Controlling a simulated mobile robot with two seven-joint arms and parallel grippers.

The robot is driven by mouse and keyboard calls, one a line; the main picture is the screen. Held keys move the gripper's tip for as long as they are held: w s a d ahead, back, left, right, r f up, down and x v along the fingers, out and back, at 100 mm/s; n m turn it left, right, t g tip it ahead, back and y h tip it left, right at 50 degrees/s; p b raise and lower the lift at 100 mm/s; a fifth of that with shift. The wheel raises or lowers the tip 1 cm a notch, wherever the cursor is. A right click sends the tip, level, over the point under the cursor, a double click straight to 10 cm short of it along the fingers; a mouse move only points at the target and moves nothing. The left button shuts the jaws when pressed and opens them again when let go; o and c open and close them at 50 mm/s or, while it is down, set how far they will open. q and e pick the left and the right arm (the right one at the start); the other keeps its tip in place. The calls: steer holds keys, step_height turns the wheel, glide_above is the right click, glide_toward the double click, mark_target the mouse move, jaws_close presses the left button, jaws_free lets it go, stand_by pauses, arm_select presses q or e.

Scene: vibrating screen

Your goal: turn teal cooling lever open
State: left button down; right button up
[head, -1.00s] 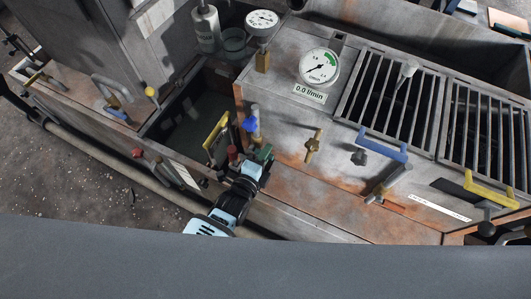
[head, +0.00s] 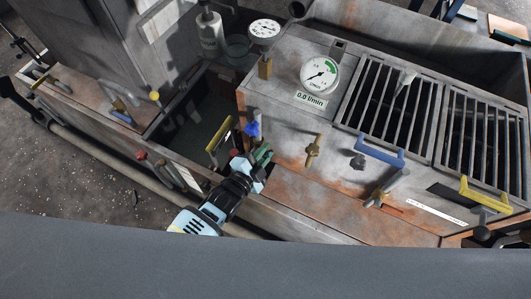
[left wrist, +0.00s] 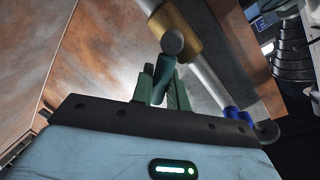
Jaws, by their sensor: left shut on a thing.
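In the left wrist view, the teal lever (left wrist: 163,78) stands between the two green fingers of my left gripper (left wrist: 162,88), which is shut on it. The lever hangs from a rounded grey end beside a brass valve body (left wrist: 172,18) on a pale pipe. In the head view, my left gripper (head: 260,157) is at the front left edge of the rusty machine top and hides most of the lever. The flow gauge (head: 320,75) stands behind, with a label (head: 311,99) reading 0.0 l/min. My right gripper is not in view.
A blue-handled valve (head: 252,129) stands just behind my left gripper; its blue part also shows in the left wrist view (left wrist: 238,115). A yellow handle (head: 219,135) is close on the left. A brass valve (head: 314,150) and a blue handle (head: 380,149) are to the right.

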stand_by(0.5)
arm_select(q)
steer(key=c, duration=1.4)
jaws_free()
steer(key=shift+c, duration=0.2)
steer(key=shift+s+a, duration=0.1)
steer(key=p+v, duration=0.1)
steer(key=v, duration=0.6)
steer(key=shift+s+a, duration=0.2)
steer(key=shift+r, duration=0.1)
